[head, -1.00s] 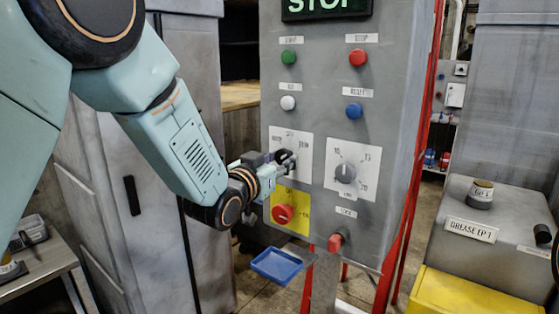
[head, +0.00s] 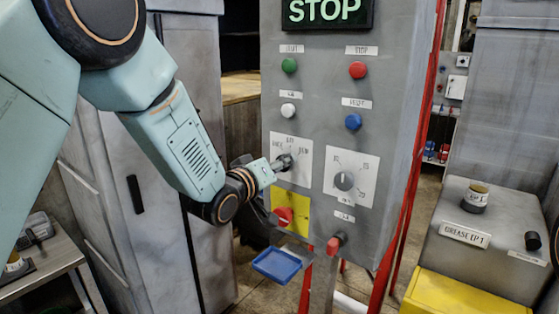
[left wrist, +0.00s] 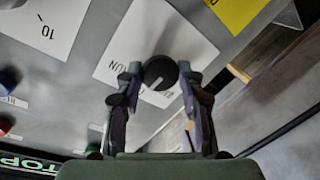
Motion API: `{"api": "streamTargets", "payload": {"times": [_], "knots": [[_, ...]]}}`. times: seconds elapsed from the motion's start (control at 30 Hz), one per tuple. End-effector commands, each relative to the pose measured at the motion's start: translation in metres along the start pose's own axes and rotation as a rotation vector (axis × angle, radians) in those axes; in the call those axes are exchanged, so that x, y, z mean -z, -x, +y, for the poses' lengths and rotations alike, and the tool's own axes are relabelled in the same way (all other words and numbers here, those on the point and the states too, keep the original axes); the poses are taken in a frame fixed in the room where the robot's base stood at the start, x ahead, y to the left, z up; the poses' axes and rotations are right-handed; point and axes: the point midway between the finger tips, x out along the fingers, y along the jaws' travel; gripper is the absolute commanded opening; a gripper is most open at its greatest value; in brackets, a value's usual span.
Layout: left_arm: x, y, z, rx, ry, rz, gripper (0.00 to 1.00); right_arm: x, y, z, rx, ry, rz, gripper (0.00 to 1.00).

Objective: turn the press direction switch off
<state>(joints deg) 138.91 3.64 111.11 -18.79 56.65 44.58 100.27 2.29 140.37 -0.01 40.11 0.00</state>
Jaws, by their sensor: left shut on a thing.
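The press direction switch is a dark round knob (left wrist: 160,73) on a white plate (head: 303,150) with printed position labels, on the grey control panel. In the left wrist view, the word RUN shows beside the knob, and a pale pointer line crosses its lower part. My left gripper (head: 279,163) reaches the switch from the left in the head view and hides part of it. In the left wrist view, its two fingers (left wrist: 159,80) are on either side of the knob, shut on it. My right gripper is not in view.
A red knob (head: 284,216) on a yellow plate sits just below. Another selector knob (head: 344,181) is to the right, with several coloured buttons above. A blue tray (head: 276,265) hangs below the panel. A lit STOP sign (head: 325,11) tops it.

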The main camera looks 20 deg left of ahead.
Motion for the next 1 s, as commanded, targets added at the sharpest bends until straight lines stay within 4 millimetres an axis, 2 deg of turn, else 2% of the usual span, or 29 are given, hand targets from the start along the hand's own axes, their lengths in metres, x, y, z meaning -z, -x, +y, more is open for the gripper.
{"api": "streamTargets", "payload": {"times": [0.3, 0.77, 0.8, 1.0], "knots": [[0.0020, -0.0006, 0.0011, -0.004, 0.094, -0.012, 0.07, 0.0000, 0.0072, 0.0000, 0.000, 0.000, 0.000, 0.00], [0.0017, -0.0007, 0.0008, -0.005, 0.107, -0.013, 0.07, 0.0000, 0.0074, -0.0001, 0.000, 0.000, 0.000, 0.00], [0.0018, -0.0007, 0.0009, -0.005, 0.107, -0.013, 0.39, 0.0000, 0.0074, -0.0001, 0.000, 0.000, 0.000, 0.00], [0.0013, -0.0005, 0.0006, -0.004, 0.107, -0.014, 0.56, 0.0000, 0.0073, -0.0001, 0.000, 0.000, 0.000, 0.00]]}}
